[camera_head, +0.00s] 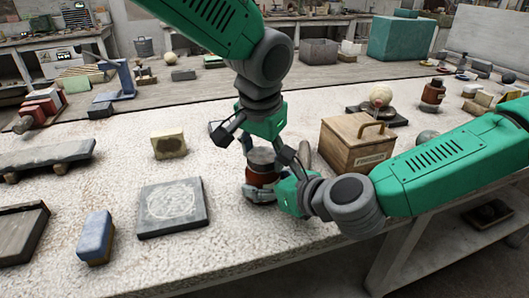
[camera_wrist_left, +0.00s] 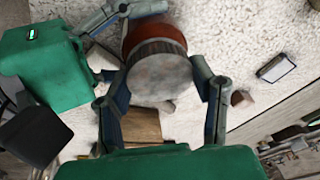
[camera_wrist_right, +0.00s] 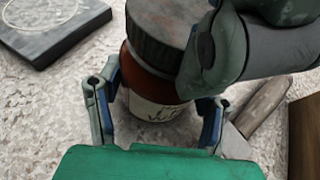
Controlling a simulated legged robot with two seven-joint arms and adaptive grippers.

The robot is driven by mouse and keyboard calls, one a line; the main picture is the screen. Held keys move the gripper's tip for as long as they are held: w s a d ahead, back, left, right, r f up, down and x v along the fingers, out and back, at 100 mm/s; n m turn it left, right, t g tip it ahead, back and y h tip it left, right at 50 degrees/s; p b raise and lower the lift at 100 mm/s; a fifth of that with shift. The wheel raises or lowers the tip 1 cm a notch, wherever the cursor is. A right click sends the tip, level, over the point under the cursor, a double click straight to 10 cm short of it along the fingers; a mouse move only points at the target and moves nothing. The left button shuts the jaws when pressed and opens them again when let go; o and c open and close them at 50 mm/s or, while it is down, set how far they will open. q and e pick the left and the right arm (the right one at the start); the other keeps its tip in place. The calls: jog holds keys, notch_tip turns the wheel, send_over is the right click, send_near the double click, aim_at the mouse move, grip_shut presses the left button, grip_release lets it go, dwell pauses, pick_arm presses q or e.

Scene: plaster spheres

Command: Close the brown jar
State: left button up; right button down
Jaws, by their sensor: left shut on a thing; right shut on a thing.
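The brown jar (camera_head: 260,181) stands upright on the speckled work surface, with a red-brown body and a pale label (camera_wrist_right: 155,113). The grey ridged lid (camera_head: 261,157) sits on its top; it fills the middle of the left wrist view (camera_wrist_left: 160,78). My left gripper (camera_head: 256,152) reaches down from above with its fingers shut on the lid's sides. My right gripper (camera_head: 275,190) comes from the right and is shut on the jar's body, one finger on each side (camera_wrist_right: 155,100). The grippers hide part of the jar, and I cannot tell how tightly the lid is seated.
A wooden box with a handle (camera_head: 352,145) stands close on the right. A dark square slab (camera_head: 150,226) lies to the left, with a blue block (camera_head: 95,238) beyond it. A yellowish block (camera_head: 168,146) lies behind. The table's front edge is near the jar.

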pick_arm(q)
jog(key=m+h, duration=0.1)
jog(key=m, duration=0.4)
jog(key=shift+m+g, duration=0.3)
jog(key=m+g+h, duration=0.1)
jog(key=m, duration=0.8)
jog(key=m+g, duration=0.1)
jog(key=m, duration=0.2)
jog(key=shift+w+g, duration=0.1)
jog(key=shift+g, duration=0.2)
jog(key=m+g, duration=0.1)
jog(key=m, duration=0.3)
jog(key=shift+m, duration=0.3)
jog(key=m, duration=0.4)
jog(key=shift+g+y, duration=0.4)
jog(key=m+y, duration=0.1)
jog(key=m, duration=0.3)
jog(key=shift+m+g, duration=0.3)
jog(key=shift+m, duration=0.1)
jog(key=m, duration=0.4)
jog(key=shift+d+y, duration=0.1)
jog(key=shift+y, duration=0.3)
jog(key=m+y, duration=0.1)
jog(key=m, duration=0.2)
jog(key=shift+w+m, duration=0.1)
jog(key=shift+m, duration=0.2)
